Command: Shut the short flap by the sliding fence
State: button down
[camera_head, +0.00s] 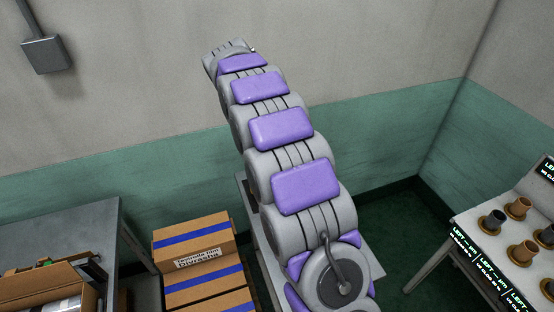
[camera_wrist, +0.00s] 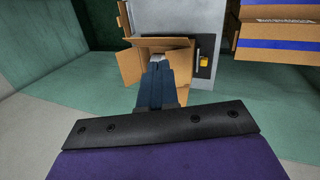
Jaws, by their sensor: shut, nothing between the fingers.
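An open cardboard box (camera_wrist: 165,42) sits on a grey table in the wrist view, its flaps spread. One flap (camera_wrist: 129,68) sticks out at the left. A shorter brown flap (camera_wrist: 183,62) shows at the right, beside a dark strip with a yellow block (camera_wrist: 204,62), which looks like the fence. My gripper (camera_wrist: 158,64) is shut and empty, its dark blue fingers over the box opening; I cannot tell if they touch it.
The grey table (camera_head: 60,220) stands at the left. Stacked cartons with blue bands (camera_head: 195,240) stand right of it, also in the wrist view (camera_wrist: 280,30). A table with several spools (camera_head: 520,250) is at the right. A wall box (camera_head: 46,54) hangs upper left.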

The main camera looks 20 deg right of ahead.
jog(key=w+f+m+h+p, duration=0.1)
jog(key=w+f+h+p, duration=0.15)
jog(key=w+f, duration=1.2)
jog(key=shift+y, duration=0.25)
jog(key=b+x, duration=0.2)
jog(key=x, duration=0.1)
jog(key=b+x, duration=0.2)
jog(key=x, duration=0.2)
jog(key=w+d+b+x, duration=0.1)
jog(key=b+x, duration=0.2)
jog(key=x, duration=0.1)
jog(key=shift+s+d+r, duration=0.1)
jog(key=shift+d+f, duration=0.35)
jog(key=shift+f, duration=0.1)
jog(key=shift+d+t, duration=0.1)
jog(key=shift+t, duration=0.2)
jog(key=shift+s, duration=0.1)
